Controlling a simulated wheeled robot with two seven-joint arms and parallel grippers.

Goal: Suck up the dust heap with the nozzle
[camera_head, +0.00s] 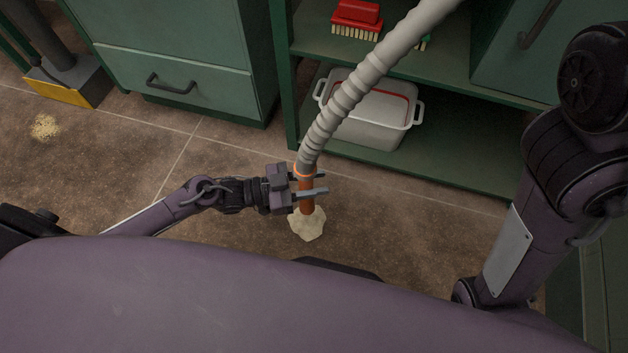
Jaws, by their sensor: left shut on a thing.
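In the head view my left gripper (308,184) is shut on the orange-brown nozzle (306,200) at the end of a grey ribbed hose (358,85). The hose comes down from the top right. The nozzle points down, and its tip overlaps a pale, cream-coloured dust heap (308,226) on the floor; I cannot tell whether it touches. A second, yellowish patch of dust or grains (45,127) lies on the floor at the far left. My right arm is at the right, but its gripper is out of view.
Green cabinets (180,75) stand at the back. An open shelf (460,155) holds a white tub (365,118) and a red brush (356,18). A grey and yellow floor tool (70,82) stands at the far left.

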